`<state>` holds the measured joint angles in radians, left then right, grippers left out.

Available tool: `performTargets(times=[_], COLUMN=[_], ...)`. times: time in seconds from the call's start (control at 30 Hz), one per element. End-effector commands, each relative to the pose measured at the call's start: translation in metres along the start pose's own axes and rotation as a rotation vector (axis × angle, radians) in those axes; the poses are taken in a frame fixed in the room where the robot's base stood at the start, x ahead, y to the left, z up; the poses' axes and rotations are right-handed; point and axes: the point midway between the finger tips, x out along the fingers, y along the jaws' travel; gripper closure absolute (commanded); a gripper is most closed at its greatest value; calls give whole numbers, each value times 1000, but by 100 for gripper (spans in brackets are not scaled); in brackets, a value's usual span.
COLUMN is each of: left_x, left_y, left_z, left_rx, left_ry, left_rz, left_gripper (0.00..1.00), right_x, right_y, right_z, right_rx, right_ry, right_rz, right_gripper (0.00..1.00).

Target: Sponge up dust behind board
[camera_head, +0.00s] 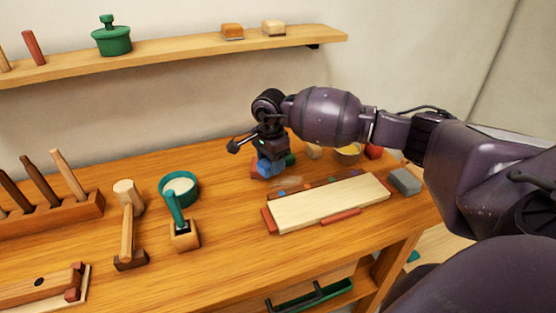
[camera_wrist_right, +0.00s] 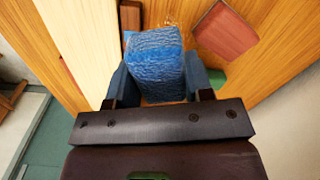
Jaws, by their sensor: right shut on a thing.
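My right gripper (camera_head: 266,153) is shut on a blue sponge (camera_head: 268,168) at the back of the workbench, behind the left part of the pale board (camera_head: 330,204). In the right wrist view the blue sponge (camera_wrist_right: 155,62) sits between the two fingers, low over the wood; I cannot tell whether it touches. A faint greyish patch, perhaps dust (camera_head: 287,181), lies between sponge and board. Small specks also show by the sponge's far end in the wrist view (camera_wrist_right: 170,22). My left gripper is not in view.
A red block (camera_wrist_right: 226,30) and a green block (camera_wrist_right: 216,78) lie close beside the sponge. A grey block (camera_head: 405,181) is right of the board. A mallet (camera_head: 128,225) and green dish (camera_head: 180,187) stand left.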

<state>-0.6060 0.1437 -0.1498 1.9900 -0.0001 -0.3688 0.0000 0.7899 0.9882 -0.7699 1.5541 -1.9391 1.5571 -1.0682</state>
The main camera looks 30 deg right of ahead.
Motion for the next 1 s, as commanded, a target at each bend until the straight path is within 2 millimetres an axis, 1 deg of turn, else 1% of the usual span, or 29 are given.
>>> performTargets(times=[0.03,0.1,0.2,0.3,0.57,1.0], left_x=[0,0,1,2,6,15], left_y=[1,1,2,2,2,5], left_z=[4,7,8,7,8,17], left_rx=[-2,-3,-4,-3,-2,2], left_ry=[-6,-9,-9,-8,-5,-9], left_rz=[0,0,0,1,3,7], left_gripper=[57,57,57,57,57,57], right_x=[5,9,12,13,24,63], right_y=[-3,-6,-9,-10,-10,-9], right_z=[-11,-22,-33,-37,-38,-37], right_rx=[85,186,280,323,330,328], right_ry=[-1,-1,-2,-2,-2,-3], right_rz=[4,6,7,8,9,11], right_gripper=[72,72,72,72,72,72])
